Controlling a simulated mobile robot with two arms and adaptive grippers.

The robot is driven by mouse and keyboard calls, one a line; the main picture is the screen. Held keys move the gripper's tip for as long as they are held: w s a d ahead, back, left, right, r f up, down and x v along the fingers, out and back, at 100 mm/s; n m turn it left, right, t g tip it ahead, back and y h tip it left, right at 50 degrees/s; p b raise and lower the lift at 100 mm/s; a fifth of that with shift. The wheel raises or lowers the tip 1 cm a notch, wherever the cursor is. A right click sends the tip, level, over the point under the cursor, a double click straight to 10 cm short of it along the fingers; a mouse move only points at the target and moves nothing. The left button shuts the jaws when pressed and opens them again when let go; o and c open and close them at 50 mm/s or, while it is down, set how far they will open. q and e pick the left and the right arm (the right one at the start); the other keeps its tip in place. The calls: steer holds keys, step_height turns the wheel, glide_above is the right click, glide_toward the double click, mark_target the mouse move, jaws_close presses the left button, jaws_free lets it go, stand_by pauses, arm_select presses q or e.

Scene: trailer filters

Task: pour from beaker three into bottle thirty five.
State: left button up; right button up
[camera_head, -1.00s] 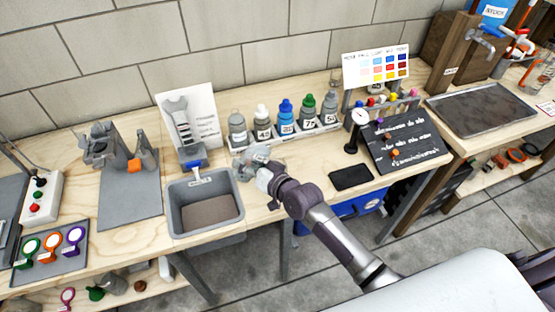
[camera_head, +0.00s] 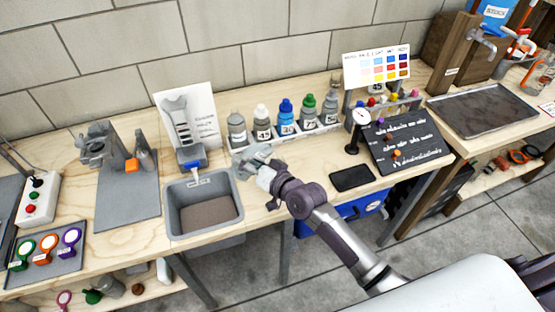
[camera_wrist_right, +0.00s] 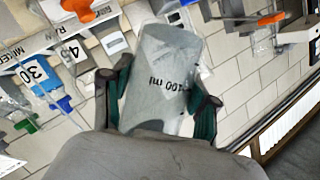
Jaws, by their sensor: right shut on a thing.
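In the right wrist view my right gripper (camera_wrist_right: 157,95) is shut around a clear beaker (camera_wrist_right: 165,65) marked 100 ml. The marking appears upside down, and this view is strongly rolled. In the head view my right gripper (camera_head: 254,160) is in front of the bottle row, near the sink's right rim; the beaker is hard to make out there. The row has a grey bottle (camera_head: 237,131), white bottle 45 (camera_head: 262,122), blue bottle 30 (camera_head: 286,117), a green-capped bottle (camera_head: 308,113) and another grey bottle (camera_head: 329,112). I cannot read which is thirty five. My left gripper is out of view.
A grey sink (camera_head: 174,217) is left of my gripper. A black pad (camera_head: 352,178) and a sloped black board (camera_head: 405,143) are to the right. A colour chart (camera_head: 376,66) stands behind. Bare bench lies between gripper and pad.

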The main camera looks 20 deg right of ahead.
steer(key=shift+r+m+y+b, duration=0.25)
steer(key=shift+m+y+b, duration=0.05)
steer(key=shift+b, duration=0.25)
steer(key=shift+t+b, duration=0.3)
steer(key=shift+b, duration=0.05)
steer(key=shift+a+f+m+t+y+b, duration=0.25)
steer(key=shift+m+b, duration=0.4)
steer(key=shift+b, duration=0.85)
steer(key=shift+a+f+m+t+y+b, duration=0.15)
steer(key=shift+m+y+b, duration=0.35)
steer(key=shift+b, duration=1)
steer(key=shift+d+r+m+t+b, duration=0.15)
steer(key=shift+r+m+t+b, duration=0.25)
steer(key=shift+r+m+b, duration=0.4)
stand_by(1.0)
steer(key=shift+d+r+m+t+b, duration=0.45)
steer(key=shift+m+b, duration=0.3)
steer(key=shift+m, duration=0.2)
stand_by(1.3)
